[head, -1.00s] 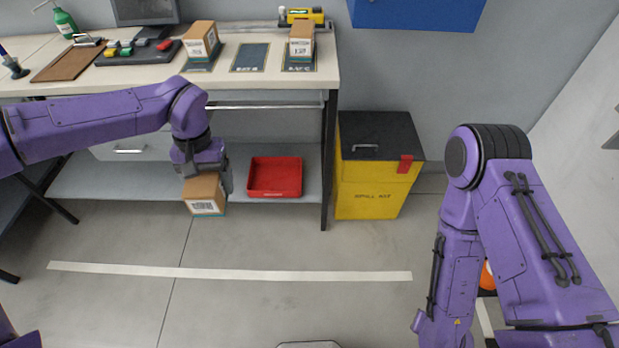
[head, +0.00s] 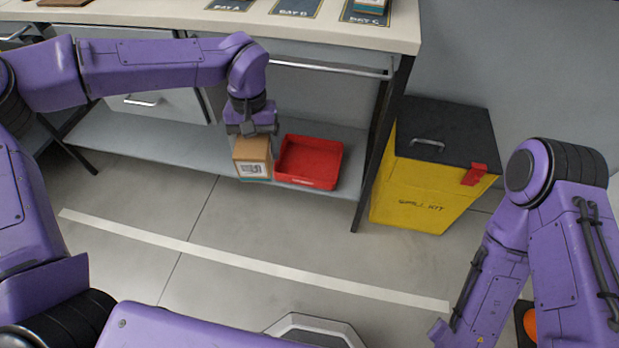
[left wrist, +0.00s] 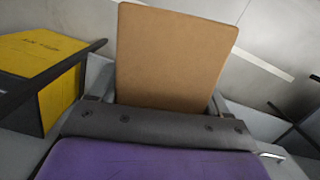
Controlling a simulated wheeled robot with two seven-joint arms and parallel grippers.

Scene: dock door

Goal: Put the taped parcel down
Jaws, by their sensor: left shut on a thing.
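A brown cardboard parcel (head: 252,160) with a white printed label and a teal lower edge hangs below my left gripper (head: 252,138). The gripper points down and is shut on it. The parcel is upright at the front of the lower shelf, just left of the red tray; I cannot tell whether it touches the shelf. In the left wrist view the parcel's plain brown face (left wrist: 175,55) sits between the fingers; no tape can be made out on it. My right arm shows at the right, but its gripper is out of view.
The red tray (head: 335,160) stands empty on the lower shelf (head: 150,150). Above is the bench top (head: 300,28) with marked bays; a box (head: 372,6) is cut off at bay C. A yellow spill kit bin (head: 412,195) stands right of the bench.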

